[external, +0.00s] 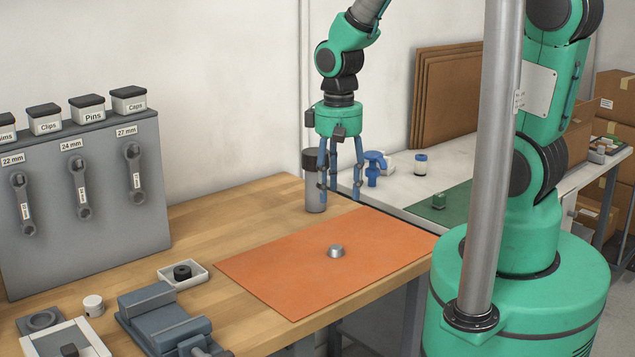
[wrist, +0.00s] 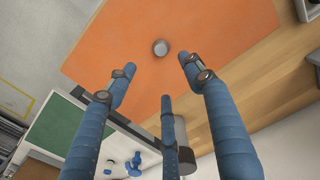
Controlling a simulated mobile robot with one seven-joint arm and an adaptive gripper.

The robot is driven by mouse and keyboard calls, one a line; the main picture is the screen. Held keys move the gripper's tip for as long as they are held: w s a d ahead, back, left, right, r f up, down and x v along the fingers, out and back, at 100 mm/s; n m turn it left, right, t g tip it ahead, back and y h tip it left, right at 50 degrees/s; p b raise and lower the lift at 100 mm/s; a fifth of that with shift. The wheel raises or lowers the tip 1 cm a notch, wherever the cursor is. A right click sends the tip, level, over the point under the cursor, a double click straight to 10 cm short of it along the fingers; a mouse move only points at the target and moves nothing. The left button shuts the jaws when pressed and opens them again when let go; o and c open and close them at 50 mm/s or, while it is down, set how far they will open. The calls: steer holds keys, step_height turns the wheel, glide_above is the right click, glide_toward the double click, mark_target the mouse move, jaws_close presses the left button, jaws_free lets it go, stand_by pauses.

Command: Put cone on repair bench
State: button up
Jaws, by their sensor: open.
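A small grey metal piece shaped like a truncated cone (external: 336,251) stands upright on the orange mat (external: 290,262). The mat lies on the wooden bench (external: 232,207), which appears to be the repair bench. My gripper (external: 341,194) is open and empty, fingers pointing down, above the far part of the mat and apart from the cone. In the wrist view the cone (wrist: 160,47) lies on the mat just beyond the spread blue fingertips (wrist: 158,74). Nothing hides it.
A grey cylinder with a dark cap (external: 314,182) stands close behind my gripper. A vise (external: 165,318), a white tray (external: 183,273) and a tool panel (external: 85,200) occupy the left. A light counter with a green mat (external: 452,198) is at right. The orange mat is otherwise clear.

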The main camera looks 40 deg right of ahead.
steer(key=shift+f, duration=0.1)
steer(key=b, duration=0.2)
glide_above(336, 247)
steer(key=shift+s+f, duration=0.15)
steer(key=shift+f, duration=4.05)
steer(key=shift+f+b, duration=0.35)
steer(key=shift+f, duration=2.3)
jaws_close()
